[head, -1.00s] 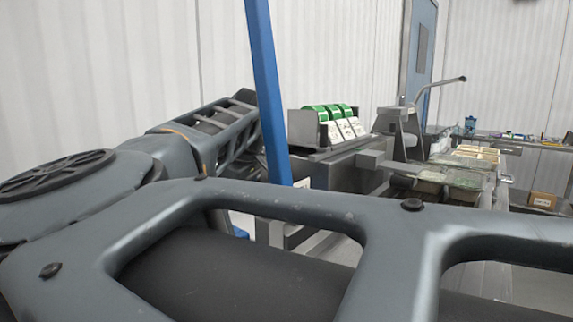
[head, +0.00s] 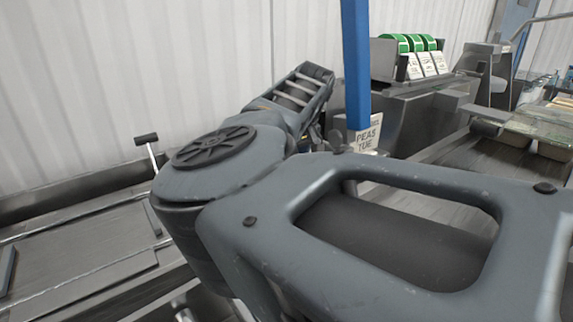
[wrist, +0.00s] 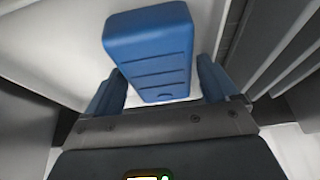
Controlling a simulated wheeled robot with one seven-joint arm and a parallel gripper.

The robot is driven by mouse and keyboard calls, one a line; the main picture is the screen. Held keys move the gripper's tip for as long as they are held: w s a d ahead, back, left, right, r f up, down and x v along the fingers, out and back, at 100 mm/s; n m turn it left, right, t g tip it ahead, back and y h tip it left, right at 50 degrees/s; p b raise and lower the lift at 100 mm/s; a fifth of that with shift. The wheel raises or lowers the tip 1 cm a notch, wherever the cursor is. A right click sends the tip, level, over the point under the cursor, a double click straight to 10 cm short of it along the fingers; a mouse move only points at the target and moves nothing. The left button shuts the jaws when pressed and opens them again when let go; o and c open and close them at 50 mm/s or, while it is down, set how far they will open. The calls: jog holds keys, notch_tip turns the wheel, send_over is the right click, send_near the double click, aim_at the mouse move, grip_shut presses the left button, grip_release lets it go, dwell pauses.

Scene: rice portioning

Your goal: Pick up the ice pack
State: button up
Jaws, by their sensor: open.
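The ice pack (wrist: 150,45) is a blue block with grooves across its face, lying on a white surface in the wrist view. My gripper (wrist: 160,70) is open, with one blue finger on each side of the pack's near end. The gap on the right looks wider than the one on the left. I cannot tell whether a finger touches the pack. In the head view my arm fills the middle, and neither the gripper nor the ice pack can be made out.
A blue post (head: 356,65) stands just behind my arm, with a paper label (head: 368,134) by it. Green-topped boxes (head: 418,44) sit on a grey machine at the back right. A metal conveyor (head: 85,245) lies at the left. Covered trays (head: 545,125) are at right.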

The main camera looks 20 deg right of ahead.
jog(key=c, duration=1)
jog(key=shift+o, duration=0.2)
notch_tip(320, 180, up, 10)
